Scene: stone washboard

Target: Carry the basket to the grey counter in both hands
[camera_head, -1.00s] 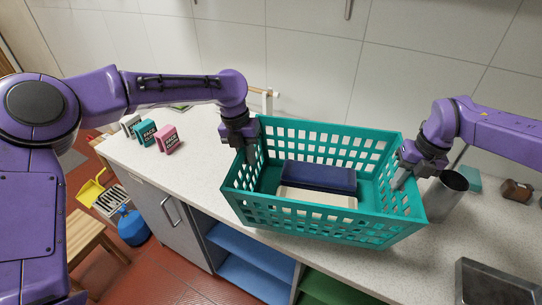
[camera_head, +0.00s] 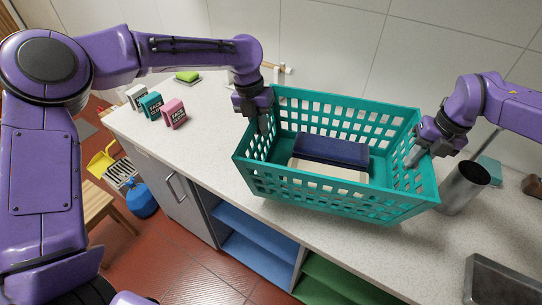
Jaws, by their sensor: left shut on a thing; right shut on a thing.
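The teal basket (camera_head: 330,202) with a lattice of holes is at the middle right, over the pale speckled counter (camera_head: 215,125). A dark blue block (camera_head: 330,149) and a cream piece (camera_head: 325,171) lie inside it. My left gripper (camera_head: 262,122) is shut on the basket's left end wall. My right gripper (camera_head: 415,152) is shut on its right end wall. The basket looks roughly level. Whether its base touches the counter cannot be told, as its front wall hides the underside.
A metal cylinder (camera_head: 463,187) stands close to the basket's right end. A metal tray (camera_head: 500,282) is at the lower right. Three small boxes, one of them pink (camera_head: 174,114), stand at the left. The counter between boxes and basket is clear.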

